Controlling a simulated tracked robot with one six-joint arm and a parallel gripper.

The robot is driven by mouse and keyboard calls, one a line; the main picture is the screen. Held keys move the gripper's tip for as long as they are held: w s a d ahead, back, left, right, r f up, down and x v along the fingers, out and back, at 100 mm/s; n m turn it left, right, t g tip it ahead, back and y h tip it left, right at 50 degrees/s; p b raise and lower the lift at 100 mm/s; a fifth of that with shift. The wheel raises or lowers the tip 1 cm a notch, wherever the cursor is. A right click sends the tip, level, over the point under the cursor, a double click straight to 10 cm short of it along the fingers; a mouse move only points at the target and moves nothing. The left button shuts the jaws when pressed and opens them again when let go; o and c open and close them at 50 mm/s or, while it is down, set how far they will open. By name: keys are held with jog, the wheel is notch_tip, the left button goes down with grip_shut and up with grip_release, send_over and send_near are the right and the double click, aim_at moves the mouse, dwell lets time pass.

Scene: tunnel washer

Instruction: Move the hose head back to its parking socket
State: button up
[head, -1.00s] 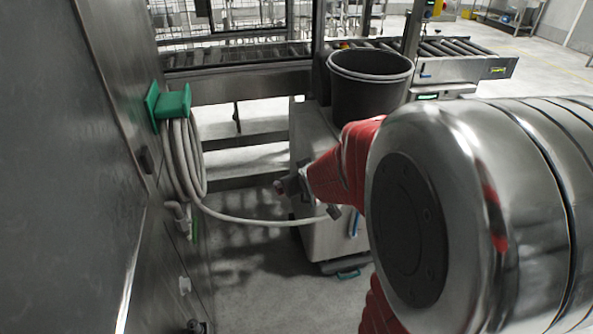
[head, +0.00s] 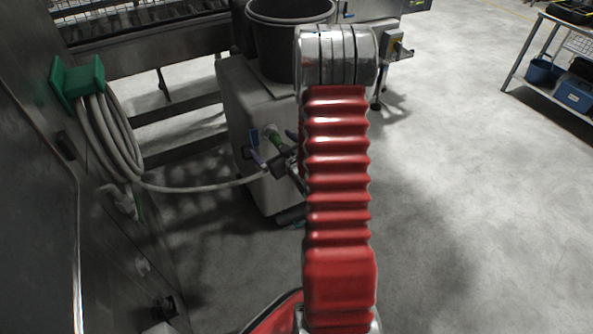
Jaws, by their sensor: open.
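A grey hose (head: 205,188) hangs in coils on a green holder (head: 80,82) on the steel wall at left. It runs across to the front of a pale cabinet. Its far end is beside my gripper (head: 284,160), and the hose head is too small and crowded to make out clearly. My gripper is open, low in front of the cabinet, partly hidden behind my red-sleeved arm. A green fitting (head: 273,136) and a blue-violet lever (head: 257,158) show just beside it. A pale fitting (head: 122,200) sits on the wall below the coils; I cannot tell whether it is the parking socket.
A dark bucket (head: 285,35) stands on the pale cabinet (head: 238,95). A roller conveyor (head: 140,28) runs behind at left. A steel table (head: 560,60) with blue bins is at far right. The floor (head: 460,190) at right is clear.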

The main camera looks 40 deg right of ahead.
aim_at(276, 139)
jog(key=s+d+f+m+t+h, duration=0.1)
jog(key=s+d+f+m+t, duration=0.1)
jog(key=s+f, duration=0.5)
jog(key=shift+s+d+f+t, duration=0.4)
jog(key=shift+s+d+t, duration=0.1)
jog(key=shift+t, duration=0.1)
jog(key=shift+w, duration=0.1)
jog(key=shift+x, duration=6.35)
jog(key=shift+d, duration=0.2)
grip_shut()
jog(key=shift+v, duration=2.05)
